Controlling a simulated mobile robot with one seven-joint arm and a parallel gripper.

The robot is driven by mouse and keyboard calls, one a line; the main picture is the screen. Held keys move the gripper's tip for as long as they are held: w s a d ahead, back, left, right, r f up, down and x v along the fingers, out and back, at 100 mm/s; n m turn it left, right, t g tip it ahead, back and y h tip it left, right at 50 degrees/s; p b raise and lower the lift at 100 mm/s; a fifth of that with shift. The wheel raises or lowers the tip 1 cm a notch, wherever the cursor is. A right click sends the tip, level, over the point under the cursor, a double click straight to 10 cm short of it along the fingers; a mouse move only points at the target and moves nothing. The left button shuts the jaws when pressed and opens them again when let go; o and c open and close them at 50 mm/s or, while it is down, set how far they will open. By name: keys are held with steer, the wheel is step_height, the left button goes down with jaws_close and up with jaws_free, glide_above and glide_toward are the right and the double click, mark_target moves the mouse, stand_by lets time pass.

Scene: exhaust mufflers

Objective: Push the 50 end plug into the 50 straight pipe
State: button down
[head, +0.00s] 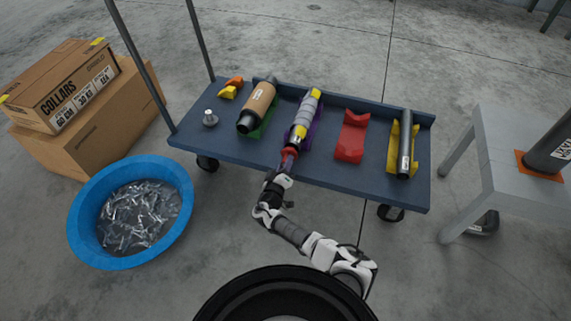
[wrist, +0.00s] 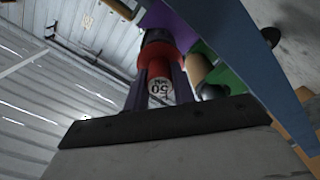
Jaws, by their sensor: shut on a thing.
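The likely 50 straight pipe (head: 303,116), grey with yellow bands, lies in a purple cradle (head: 313,136) on the blue cart. In the head view the red collar (head: 290,152) is at the pipe's near end, roughly in line. In the wrist view it meets a dark end (wrist: 157,36); how deep the plug sits is hidden.
The blue cart (head: 235,147) also carries a brown-wrapped pipe (head: 260,103), a small metal part (head: 210,118), an empty red cradle (head: 351,136) and a dark pipe (head: 405,143). A blue tub (head: 180,180) stands left, a grey table (head: 500,150) right.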

steer(key=shift+b+x, duration=1.2)
steer(key=shift+x, duration=0.2)
steer(key=c, duration=1.1)
jaws_free()
